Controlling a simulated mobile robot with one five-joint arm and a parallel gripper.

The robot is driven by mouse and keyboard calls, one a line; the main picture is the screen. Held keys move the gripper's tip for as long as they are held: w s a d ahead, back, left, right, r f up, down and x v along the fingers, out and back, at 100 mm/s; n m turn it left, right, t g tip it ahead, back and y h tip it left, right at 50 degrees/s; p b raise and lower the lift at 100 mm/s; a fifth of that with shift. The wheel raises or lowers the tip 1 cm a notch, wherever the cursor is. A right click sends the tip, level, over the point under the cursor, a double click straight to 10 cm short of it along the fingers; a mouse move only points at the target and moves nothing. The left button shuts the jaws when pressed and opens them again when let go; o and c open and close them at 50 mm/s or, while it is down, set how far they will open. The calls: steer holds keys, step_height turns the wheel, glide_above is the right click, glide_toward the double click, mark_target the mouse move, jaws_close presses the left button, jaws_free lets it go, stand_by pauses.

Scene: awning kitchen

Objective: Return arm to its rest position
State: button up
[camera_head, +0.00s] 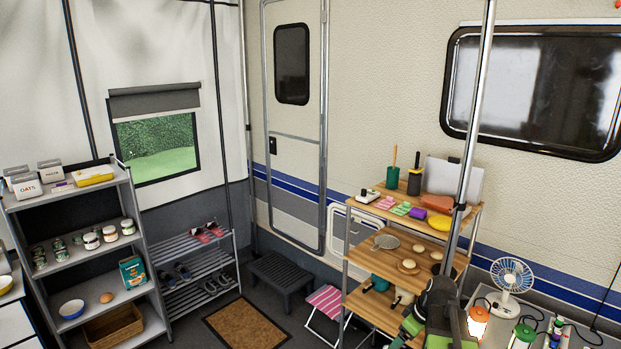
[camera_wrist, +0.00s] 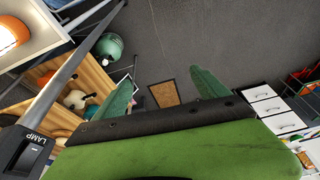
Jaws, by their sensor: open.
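My gripper (camera_wrist: 164,88) shows in the wrist view with two green fingers spread apart. It is open, and nothing is between the fingers but the distant floor and doormat. In the head view my dark and green arm (camera_head: 440,306) is at the lower right, in front of the wooden shelf unit (camera_head: 392,317). Its fingertips cannot be made out clearly there.
A white fan (camera_head: 511,277) and an orange lamp (camera_head: 478,321) stand right of my arm. A metal pole (camera_head: 478,100) rises beside the shelf. A pink folding stool (camera_head: 327,302) and doormat (camera_head: 246,330) lie to the left. White drawers (camera_wrist: 268,105) show in the wrist view.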

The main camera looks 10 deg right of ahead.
steer(key=s+a+f+m+g+b, duration=0.1)
steer(key=a+m, duration=0.1)
steer(key=a, duration=0.5)
steer(key=s+a+f+m+g+h, duration=0.1)
steer(key=s+a+f, duration=0.1)
steer(key=a, duration=0.6)
steer(key=s+a+f+m+g+h+b, duration=0.1)
steer(key=s+a+m, duration=0.1)
steer(key=a, duration=0.6)
steer(key=shift+f+m+b, duration=0.3)
steer(key=shift+b, duration=0.05)
steer(key=shift+o, duration=0.5)
steer(key=shift+a+m, duration=0.2)
steer(key=shift+m, duration=0.1)
steer(key=shift+c, duration=0.2)
